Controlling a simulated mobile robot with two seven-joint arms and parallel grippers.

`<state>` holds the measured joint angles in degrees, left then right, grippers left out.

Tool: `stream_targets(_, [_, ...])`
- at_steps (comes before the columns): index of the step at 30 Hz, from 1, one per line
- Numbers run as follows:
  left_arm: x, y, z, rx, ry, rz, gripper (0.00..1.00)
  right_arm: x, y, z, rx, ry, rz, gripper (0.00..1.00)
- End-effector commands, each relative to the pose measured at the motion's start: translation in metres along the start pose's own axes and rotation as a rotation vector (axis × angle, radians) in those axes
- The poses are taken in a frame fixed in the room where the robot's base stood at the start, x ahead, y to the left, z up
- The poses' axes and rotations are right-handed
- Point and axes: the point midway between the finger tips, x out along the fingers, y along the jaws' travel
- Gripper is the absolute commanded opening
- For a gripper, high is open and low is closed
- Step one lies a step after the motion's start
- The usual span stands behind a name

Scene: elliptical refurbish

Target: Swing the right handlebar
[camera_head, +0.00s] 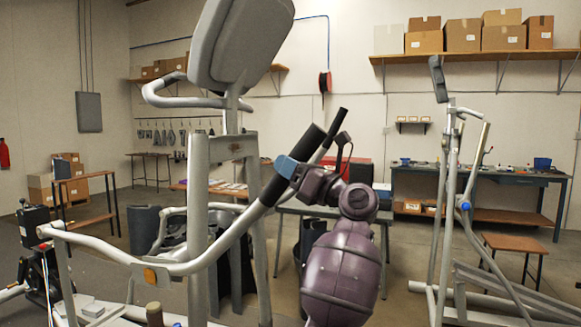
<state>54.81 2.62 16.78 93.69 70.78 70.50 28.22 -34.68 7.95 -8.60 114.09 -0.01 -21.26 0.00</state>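The elliptical's near handlebar (236,228) is a grey tube rising to a dark grip, slanting up to the right in the middle of the view. I take it for the right handlebar. A second dark-tipped handlebar (335,128) shows just behind.
Another exercise machine (447,200) stands to the right. A workbench (480,178) lines the back wall, below a shelf of boxes (480,54). Some floor between is clear.

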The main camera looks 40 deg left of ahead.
Motion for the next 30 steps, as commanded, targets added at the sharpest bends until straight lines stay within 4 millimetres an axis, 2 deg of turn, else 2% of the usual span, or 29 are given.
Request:
stream_targets(1, [0.000,0.000,0.000,0.000,0.000,-0.001,0.27,0.000,0.000,-0.002,-0.001,0.003,0.000,0.43])
stream_targets(6, [0.000,0.000,0.000,0.000,0.000,-0.001,0.01,0.002,0.001,-0.008,-0.005,0.015,-0.002,0.43])
stream_targets(7, [0.000,0.000,0.000,0.000,0.000,-0.001,0.00,0.003,0.001,-0.009,-0.006,0.017,-0.002,0.43])
stream_targets(12, [-0.001,0.000,-0.001,0.000,-0.001,-0.001,0.00,0.004,0.001,-0.011,-0.008,0.022,-0.003,0.43])
stream_targets(16, [-0.011,-0.005,-0.009,0.008,-0.020,0.001,0.00,0.007,0.000,0.000,-0.010,0.008,-0.004,0.43])
stream_targets(22, [-0.046,-0.017,-0.036,0.028,-0.086,0.008,0.00,0.016,-0.003,0.024,-0.010,-0.028,-0.008,0.43])
stream_targets(30, [-0.093,-0.032,-0.072,0.052,-0.187,0.018,0.00,0.029,-0.008,0.034,-0.016,-0.035,-0.019,0.43])
